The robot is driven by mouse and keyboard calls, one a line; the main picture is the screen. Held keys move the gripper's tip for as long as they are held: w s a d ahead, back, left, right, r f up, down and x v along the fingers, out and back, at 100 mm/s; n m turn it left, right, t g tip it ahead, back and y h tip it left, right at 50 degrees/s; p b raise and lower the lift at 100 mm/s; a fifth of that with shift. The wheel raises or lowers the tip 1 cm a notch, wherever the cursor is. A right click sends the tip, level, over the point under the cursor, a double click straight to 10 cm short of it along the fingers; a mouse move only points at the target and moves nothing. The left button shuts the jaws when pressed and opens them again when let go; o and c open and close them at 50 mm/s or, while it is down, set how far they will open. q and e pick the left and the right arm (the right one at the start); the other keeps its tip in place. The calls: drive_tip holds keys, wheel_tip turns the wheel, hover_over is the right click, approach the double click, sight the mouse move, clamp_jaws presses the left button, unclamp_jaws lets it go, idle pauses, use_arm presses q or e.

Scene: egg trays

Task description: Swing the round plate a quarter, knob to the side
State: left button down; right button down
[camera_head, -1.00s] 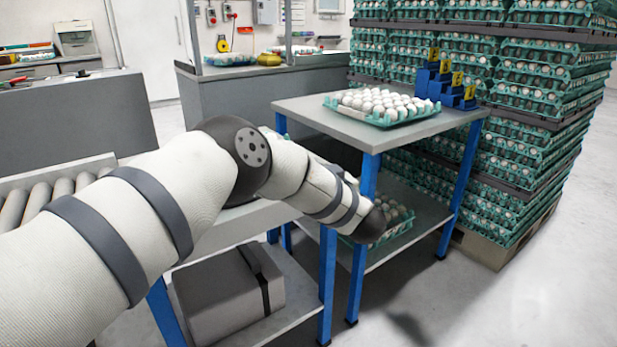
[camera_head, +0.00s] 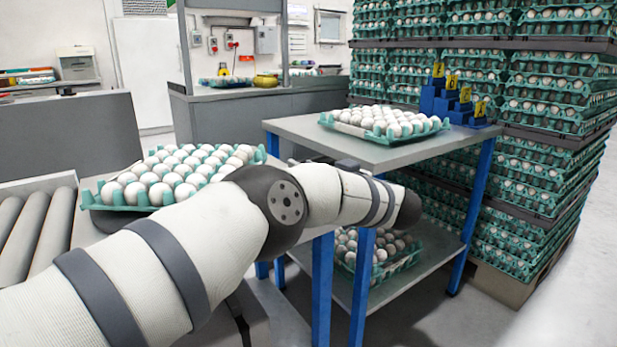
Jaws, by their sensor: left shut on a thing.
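My left arm comes in from the left and crosses the middle of the view. My left gripper (camera_head: 318,162) shows only as a few dark parts behind the forearm, by the right end of a teal egg tray (camera_head: 128,208). It is shut, on what seems to be the knob; the grip itself is hidden. The tray, full of white eggs, lies beside the rollers, its front partly behind my arm. My right gripper is not in view.
Rollers (camera_head: 42,240) lie at the left. A blue-legged table (camera_head: 390,157) at the right bears another egg tray (camera_head: 430,128) and blue numbered blocks (camera_head: 440,104), with more eggs on its lower shelf (camera_head: 415,275). Tall egg stacks (camera_head: 555,110) stand behind it.

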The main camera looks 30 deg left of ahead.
use_arm(q)
drive_tip(key=shift+w+f, duration=0.1)
idle(0.4)
drive_tip(key=c, duration=1.2)
unclamp_jaws()
drive_tip(key=v, duration=1.2)
